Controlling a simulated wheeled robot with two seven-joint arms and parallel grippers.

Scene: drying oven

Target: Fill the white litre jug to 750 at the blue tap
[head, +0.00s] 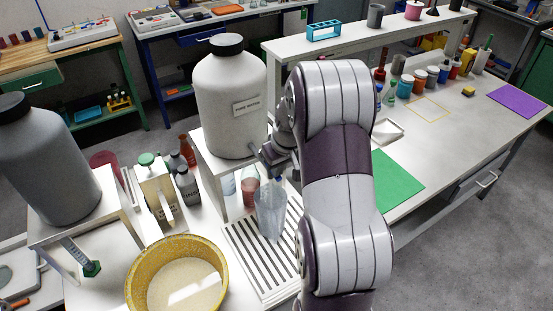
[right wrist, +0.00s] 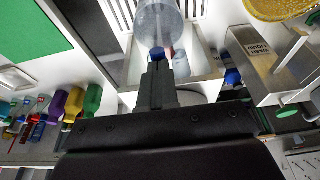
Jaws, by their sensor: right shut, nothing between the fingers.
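A translucent pale jug (head: 270,212) stands upright on the slatted drain tray (head: 248,262), under the front of a big white carboy (head: 228,100) with a black cap. It also shows at the top of the right wrist view (right wrist: 160,18). Its graduations and water level cannot be read. My right gripper (head: 272,157) is shut and empty, above the jug and close to the carboy's lower front. In the right wrist view a small blue part (right wrist: 157,53), probably the tap, is just beyond the closed fingertips (right wrist: 160,68); contact is unclear. My left gripper is out of view.
A yellow bowl (head: 178,278) stands left of the drain tray. A green mat (head: 398,182) lies on the right-hand bench, behind my arm.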

